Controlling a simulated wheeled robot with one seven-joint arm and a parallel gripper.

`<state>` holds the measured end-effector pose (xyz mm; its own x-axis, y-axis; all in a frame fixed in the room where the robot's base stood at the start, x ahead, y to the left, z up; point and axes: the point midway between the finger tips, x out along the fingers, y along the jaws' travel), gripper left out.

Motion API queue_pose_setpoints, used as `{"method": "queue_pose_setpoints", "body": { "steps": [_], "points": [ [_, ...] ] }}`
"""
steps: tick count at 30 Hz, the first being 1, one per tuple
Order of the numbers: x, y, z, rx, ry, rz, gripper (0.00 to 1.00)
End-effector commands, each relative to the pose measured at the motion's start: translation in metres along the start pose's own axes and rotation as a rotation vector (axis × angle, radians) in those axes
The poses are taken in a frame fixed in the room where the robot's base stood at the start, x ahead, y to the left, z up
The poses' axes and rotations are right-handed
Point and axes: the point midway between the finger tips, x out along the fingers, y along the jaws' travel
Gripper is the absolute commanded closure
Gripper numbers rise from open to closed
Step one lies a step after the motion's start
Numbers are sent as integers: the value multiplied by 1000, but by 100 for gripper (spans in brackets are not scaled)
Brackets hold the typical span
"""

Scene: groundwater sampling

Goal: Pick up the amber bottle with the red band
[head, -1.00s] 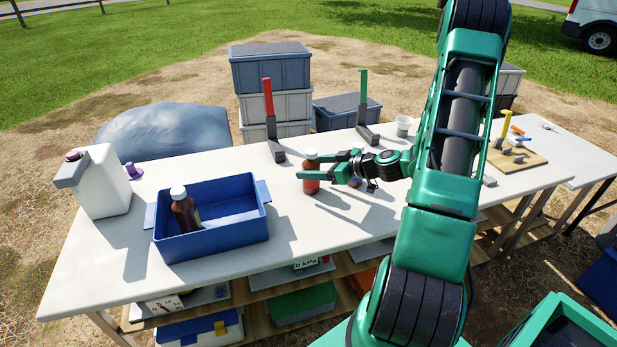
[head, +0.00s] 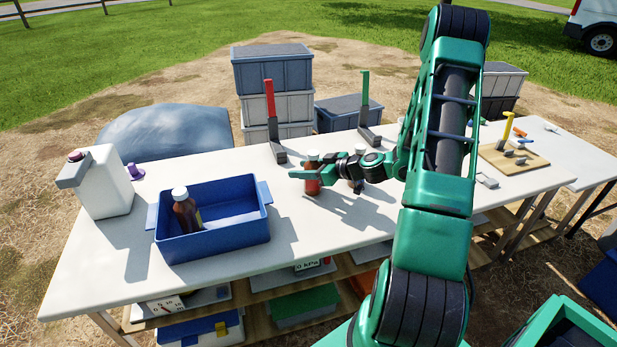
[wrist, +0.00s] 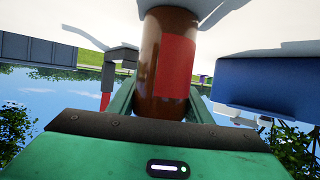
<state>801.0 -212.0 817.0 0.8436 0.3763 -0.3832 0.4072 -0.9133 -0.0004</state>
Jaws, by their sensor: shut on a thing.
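The amber bottle with the red band (head: 312,187) is upright at the middle of the white table, with a white cap. I cannot see any gap under its base. My green gripper (head: 308,174) reaches it from the right and is shut on it, one finger on each side. In the wrist view the brown bottle and its red band (wrist: 175,68) fill the space between the fingers (wrist: 160,104). A second bottle (head: 357,184) is partly hidden behind my gripper. Another amber bottle (head: 184,211) with a white cap is in the blue tray (head: 235,238).
A white jug (head: 108,188) stands at the table's left. A red-handled stand (head: 271,105) and a green-handled stand (head: 364,100) are at the back edge. A wooden board (head: 515,158) with a yellow-handled tool lies right. Bare table lies in front of the bottle.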

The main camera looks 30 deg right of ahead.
Motion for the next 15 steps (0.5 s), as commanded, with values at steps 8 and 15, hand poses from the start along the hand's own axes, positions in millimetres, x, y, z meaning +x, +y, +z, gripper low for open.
{"method": "queue_pose_setpoints", "body": {
  "steps": [8,15],
  "points": [
    [-2,0,-5,-2,1,0,88],
    [-10,0,-27,-5,2,1,88]
  ]
}}
